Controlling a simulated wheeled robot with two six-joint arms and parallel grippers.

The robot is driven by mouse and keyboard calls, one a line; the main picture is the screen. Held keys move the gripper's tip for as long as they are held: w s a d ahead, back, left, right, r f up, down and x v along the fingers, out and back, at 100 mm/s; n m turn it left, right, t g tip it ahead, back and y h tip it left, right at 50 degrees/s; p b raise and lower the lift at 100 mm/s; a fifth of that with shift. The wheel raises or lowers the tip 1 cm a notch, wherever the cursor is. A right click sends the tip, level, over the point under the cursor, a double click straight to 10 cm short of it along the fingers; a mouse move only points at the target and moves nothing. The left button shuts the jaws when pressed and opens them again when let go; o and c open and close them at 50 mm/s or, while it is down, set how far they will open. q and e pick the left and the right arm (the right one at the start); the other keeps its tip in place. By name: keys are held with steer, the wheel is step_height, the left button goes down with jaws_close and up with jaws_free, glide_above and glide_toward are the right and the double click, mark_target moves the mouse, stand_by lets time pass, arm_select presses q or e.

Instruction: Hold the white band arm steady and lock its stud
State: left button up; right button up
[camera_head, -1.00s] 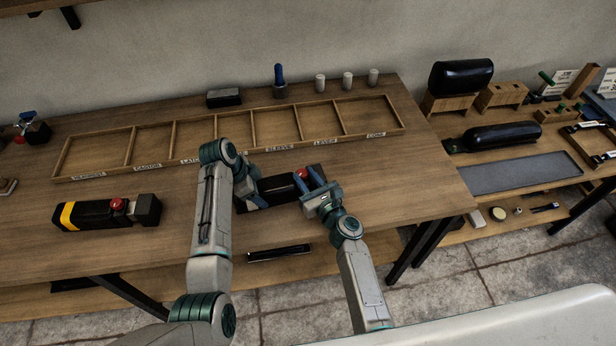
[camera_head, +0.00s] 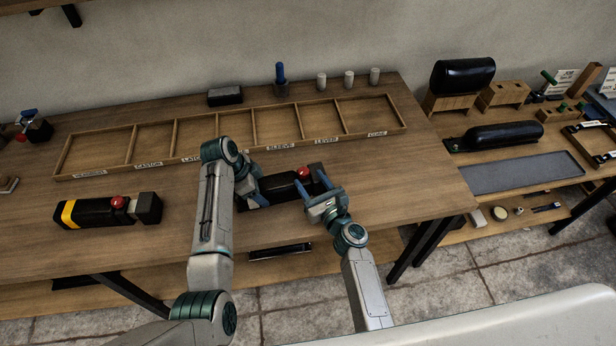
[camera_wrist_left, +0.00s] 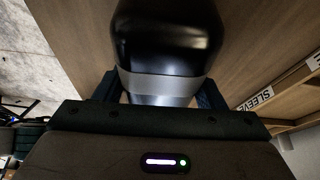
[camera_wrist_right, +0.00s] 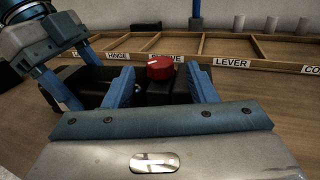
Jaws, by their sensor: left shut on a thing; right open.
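The white band arm (camera_head: 277,187) is a black padded block lying on the bench, with a pale grey-white band (camera_wrist_left: 160,87) that shows in the left wrist view. My left gripper (camera_head: 250,190) is shut on it at the band, one finger on each side. Its red stud (camera_head: 303,174) stands on the block at its right end; in the right wrist view the stud (camera_wrist_right: 160,68) has a small pale mark on top. My right gripper (camera_head: 313,182) is open, with its fingers apart on either side of the stud's line and not touching it.
A yellow-banded black arm (camera_head: 95,212) with its own red stud lies to the left. A labelled divided tray (camera_head: 185,178) lies behind the grippers, with a dark block (camera_head: 225,95) and several pegs beyond. The bench's front right is clear.

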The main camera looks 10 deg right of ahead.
steer(key=v, duration=0.9)
steer(key=shift+s+d, duration=0.1)
steer(key=shift+s, duration=0.25)
